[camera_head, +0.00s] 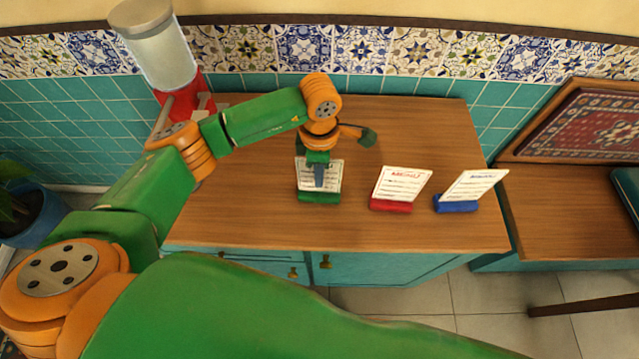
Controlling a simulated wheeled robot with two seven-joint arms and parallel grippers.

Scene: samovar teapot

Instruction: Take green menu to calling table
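The green menu (318,196) is a white sheet in a green base, upright on the wooden counter (240,215). My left gripper (319,180) is above and in front of its sheet and hides part of it. The fingers point down at the menu. I cannot tell whether they are open, shut or touching it. My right gripper is not in view. No table that I can identify as the calling table shows.
A red-based menu (391,205) and a blue-based menu (455,206) stand right of the green one. A red dispenser with a clear container (162,58) stands at the back left. A wooden bench (565,212) is at the right. The counter's back right is clear.

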